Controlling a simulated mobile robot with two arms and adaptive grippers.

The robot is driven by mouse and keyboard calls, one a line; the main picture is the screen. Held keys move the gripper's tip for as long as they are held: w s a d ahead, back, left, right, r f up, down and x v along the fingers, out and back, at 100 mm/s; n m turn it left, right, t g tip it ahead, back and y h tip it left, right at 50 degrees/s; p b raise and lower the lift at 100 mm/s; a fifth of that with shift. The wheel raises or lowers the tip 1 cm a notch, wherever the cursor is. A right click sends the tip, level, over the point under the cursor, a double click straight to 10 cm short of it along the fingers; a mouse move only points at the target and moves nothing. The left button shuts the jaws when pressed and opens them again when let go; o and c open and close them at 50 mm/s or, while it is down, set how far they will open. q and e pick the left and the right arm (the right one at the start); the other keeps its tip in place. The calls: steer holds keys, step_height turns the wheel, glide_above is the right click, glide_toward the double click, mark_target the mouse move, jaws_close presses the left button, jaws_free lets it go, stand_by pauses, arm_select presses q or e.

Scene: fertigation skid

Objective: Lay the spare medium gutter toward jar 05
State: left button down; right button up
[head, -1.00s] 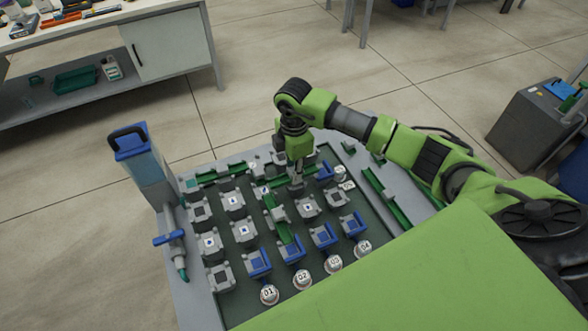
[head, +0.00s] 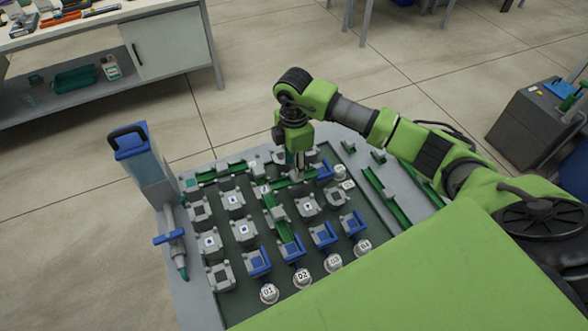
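My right gripper (head: 299,178) points straight down over the far middle of the board. A short green gutter (head: 284,185) lies level across the posts directly under it, running toward the white-capped jars at the board's right edge. The fingertips are small and meet the gutter's right part, so I cannot tell whether they grip it. The jar labelled 05 (head: 347,185) seems to be the nearer of the two jars on that edge; its label is small. My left gripper is out of view.
Grey and blue post blocks (head: 308,206) crowd the board. A blue-topped tank (head: 142,160) with a blue valve (head: 169,238) stands at the left. A long green gutter (head: 386,197) lies on the grey right margin. Jar 04 (head: 362,247) stands at the near right.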

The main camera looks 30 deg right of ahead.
step_height(320, 180, up, 10)
steer(key=b, duration=0.2)
steer(key=shift+r, duration=0.15)
steer(key=shift+s, duration=0.1)
stand_by(0.3)
